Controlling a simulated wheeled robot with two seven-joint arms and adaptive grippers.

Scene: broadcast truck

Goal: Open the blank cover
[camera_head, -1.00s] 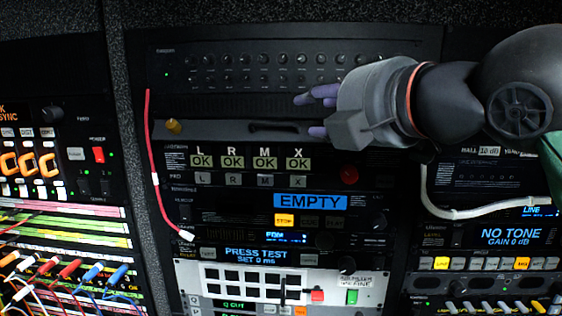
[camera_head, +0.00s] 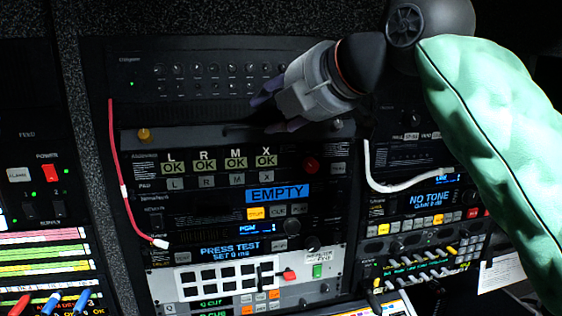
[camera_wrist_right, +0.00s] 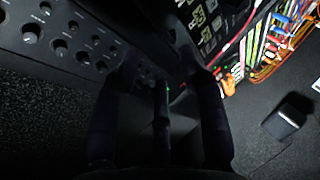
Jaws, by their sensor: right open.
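The blank cover (camera_head: 190,137) is a dark plain panel across the middle rack in the head view. It has a yellow knob (camera_head: 143,135) at its left end and a dark recessed or bar-like handle (camera_head: 240,130). Its lower edge seems to stand out a little; I cannot tell how far it is tilted. My right gripper (camera_head: 272,112) is open at the cover's upper right part, fingers pointing left, one finger above and one in front of it. In the right wrist view my dark fingers (camera_wrist_right: 160,110) straddle a dark area; contact is unclear. My left gripper is out of view.
A panel of small knobs (camera_head: 210,75) sits above the cover. An LRMX button unit (camera_head: 220,165) with a red knob (camera_head: 311,165) sits below. A red cable (camera_head: 120,170) hangs at the left and a white cable (camera_head: 400,186) at the right.

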